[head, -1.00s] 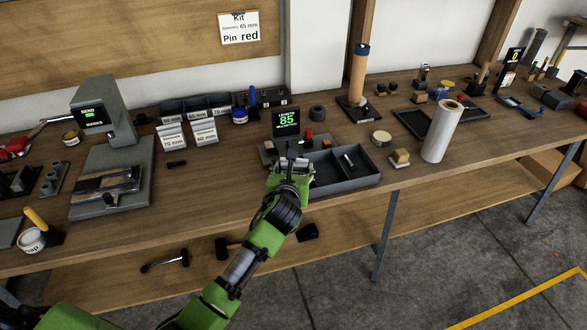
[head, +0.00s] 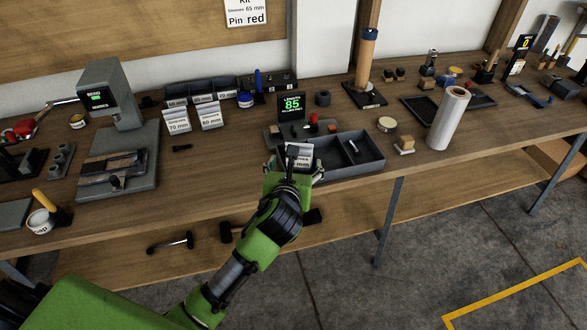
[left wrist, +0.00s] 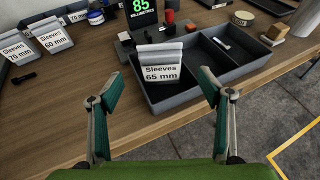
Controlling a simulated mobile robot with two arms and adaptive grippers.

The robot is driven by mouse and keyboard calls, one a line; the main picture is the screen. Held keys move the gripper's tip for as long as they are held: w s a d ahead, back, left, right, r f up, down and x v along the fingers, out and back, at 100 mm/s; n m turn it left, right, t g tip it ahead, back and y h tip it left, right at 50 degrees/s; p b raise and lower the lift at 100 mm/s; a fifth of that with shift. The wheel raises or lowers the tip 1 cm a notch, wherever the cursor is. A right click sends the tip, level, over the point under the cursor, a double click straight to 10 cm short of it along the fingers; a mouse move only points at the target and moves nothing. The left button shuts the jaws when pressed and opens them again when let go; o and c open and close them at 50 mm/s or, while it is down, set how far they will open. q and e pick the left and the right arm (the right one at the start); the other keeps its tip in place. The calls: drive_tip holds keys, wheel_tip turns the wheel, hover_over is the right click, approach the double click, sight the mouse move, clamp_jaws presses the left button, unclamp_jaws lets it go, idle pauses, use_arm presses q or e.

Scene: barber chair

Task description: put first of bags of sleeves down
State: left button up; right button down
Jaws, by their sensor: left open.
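A white bag labelled "Sleeves 65 mm" (left wrist: 162,72) stands leaning in the left compartment of a dark grey divided tray (left wrist: 205,88). In the head view the bag (head: 300,156) shows just beyond my left gripper, and the tray (head: 352,172) lies near the bench's front edge. My left gripper (head: 294,170) is open. In the left wrist view its fingers (left wrist: 160,92) are spread wide to either side, with the bag beyond them and nothing between them. My right gripper is not in view.
Two more bags, 70 mm (head: 177,125) and 60 mm (head: 210,115), stand at a dark bin row. A green "85" display (head: 291,105) stands behind the tray. A white roll (head: 447,118) stands to the right. Bare bench lies left of the tray.

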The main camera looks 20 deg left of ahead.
use_arm(q)
drive_tip(key=v, duration=0.3)
drive_tip(key=shift+s+d+r, duration=0.1)
drive_tip(key=shift+s+r, duration=0.05)
drive_tip(key=shift+s, duration=0.25)
